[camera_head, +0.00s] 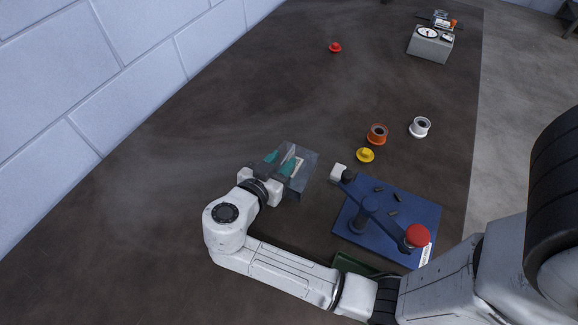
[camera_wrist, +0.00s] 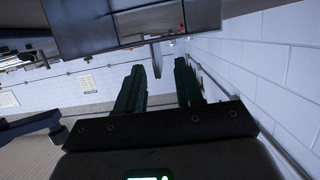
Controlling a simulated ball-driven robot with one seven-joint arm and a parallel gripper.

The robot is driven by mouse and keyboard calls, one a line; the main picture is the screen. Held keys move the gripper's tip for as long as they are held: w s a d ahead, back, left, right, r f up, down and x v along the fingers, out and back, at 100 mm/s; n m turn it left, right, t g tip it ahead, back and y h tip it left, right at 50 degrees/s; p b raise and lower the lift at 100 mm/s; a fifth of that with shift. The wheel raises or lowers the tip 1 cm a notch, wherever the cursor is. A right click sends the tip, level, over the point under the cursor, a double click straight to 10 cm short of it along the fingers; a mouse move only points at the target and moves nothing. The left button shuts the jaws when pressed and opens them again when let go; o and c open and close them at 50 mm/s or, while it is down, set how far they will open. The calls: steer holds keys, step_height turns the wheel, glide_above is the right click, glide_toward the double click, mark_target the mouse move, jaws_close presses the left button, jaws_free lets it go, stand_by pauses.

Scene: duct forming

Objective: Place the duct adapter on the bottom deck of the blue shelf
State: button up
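I cannot tell which part is the duct adapter. Small flanged round parts lie on the dark table: an orange one (camera_head: 377,133), a white one (camera_head: 420,127), a yellow one (camera_head: 365,155) and a red one (camera_head: 335,47) farther back. No blue shelf is recognisable in either view. My gripper (camera_head: 279,164) is at a grey box-like fixture (camera_head: 305,166) left of centre, with its teal fingers over or against it. In the wrist view its dark green fingers (camera_wrist: 158,72) stand apart. A thin dark piece (camera_wrist: 155,57) shows between the tips, and I see no grip on it.
A blue base plate (camera_head: 350,216) with a lever tool and red knob (camera_head: 417,235) stands right of my gripper. A grey box with a dial (camera_head: 431,44) is at the far right. A block wall (camera_head: 90,80) bounds the left. The table's middle back is mostly clear.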

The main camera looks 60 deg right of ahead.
mark_target(291, 149)
steer(key=shift+r+p+x, duration=0.2)
steer(key=shift+p+x, duration=0.2)
steer(key=shift+x, duration=2.35)
jaws_close()
